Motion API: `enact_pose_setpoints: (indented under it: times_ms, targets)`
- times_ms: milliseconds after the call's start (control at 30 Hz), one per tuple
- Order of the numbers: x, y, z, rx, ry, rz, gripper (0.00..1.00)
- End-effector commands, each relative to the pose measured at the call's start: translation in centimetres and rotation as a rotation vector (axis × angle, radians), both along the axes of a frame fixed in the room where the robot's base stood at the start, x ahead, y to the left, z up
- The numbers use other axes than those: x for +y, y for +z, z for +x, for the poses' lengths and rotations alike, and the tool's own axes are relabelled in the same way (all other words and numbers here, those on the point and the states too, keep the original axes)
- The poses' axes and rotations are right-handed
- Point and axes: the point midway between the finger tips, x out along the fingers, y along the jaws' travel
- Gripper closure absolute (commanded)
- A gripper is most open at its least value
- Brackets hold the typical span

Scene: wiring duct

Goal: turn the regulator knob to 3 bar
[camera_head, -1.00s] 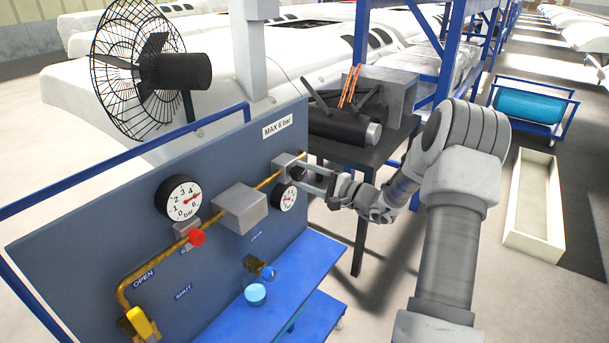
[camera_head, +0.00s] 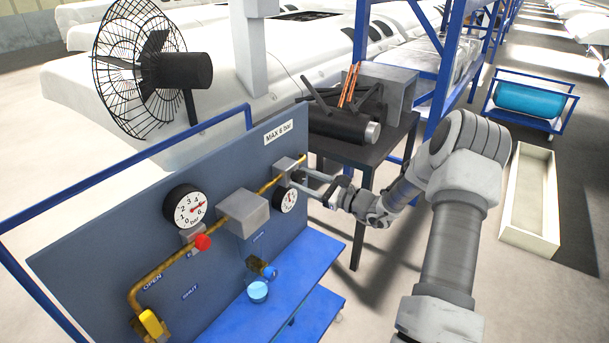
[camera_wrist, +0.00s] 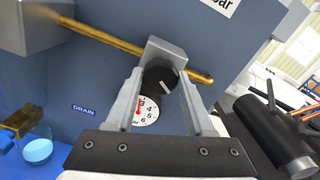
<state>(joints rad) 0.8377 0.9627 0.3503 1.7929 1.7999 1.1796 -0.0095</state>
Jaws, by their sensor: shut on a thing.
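The regulator is a grey block (camera_head: 287,166) on the brass pipe at the right end of the blue-grey panel. Its black knob (camera_wrist: 159,79) with a white mark sits between my gripper's fingers in the wrist view. My gripper (camera_wrist: 160,88) is shut on the knob, one finger on each side; it also shows in the head view (camera_head: 303,179). The small white gauge (camera_wrist: 147,112) with a red needle is just below the knob, partly covered by the knob and left finger. Its 4, 5 and 6 show, but I cannot read the exact pressure. The gauge also shows in the head view (camera_head: 288,201).
A larger gauge (camera_head: 187,207), a red knob (camera_head: 202,242) and a yellow valve handle (camera_head: 151,323) are left on the panel. A grey box (camera_head: 244,211) sits mid-pipe. A dark table (camera_head: 360,152) with a black cylinder (camera_wrist: 262,120) stands close behind the gripper.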

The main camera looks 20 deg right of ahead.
Motion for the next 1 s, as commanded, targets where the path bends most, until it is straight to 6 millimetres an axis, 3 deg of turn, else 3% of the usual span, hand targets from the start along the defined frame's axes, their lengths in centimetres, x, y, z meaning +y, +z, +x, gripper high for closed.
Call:
enact_pose_setpoints:
  times_ms: [400,967,1000]
  targets:
    - [-0.01,-0.06,-0.1,0.107,0.0,0.158,1.0]
    - [-0.02,-0.15,-0.09,0.122,-0.001,0.181,1.0]
    - [-0.02,-0.15,-0.09,0.122,-0.001,0.181,0.41]
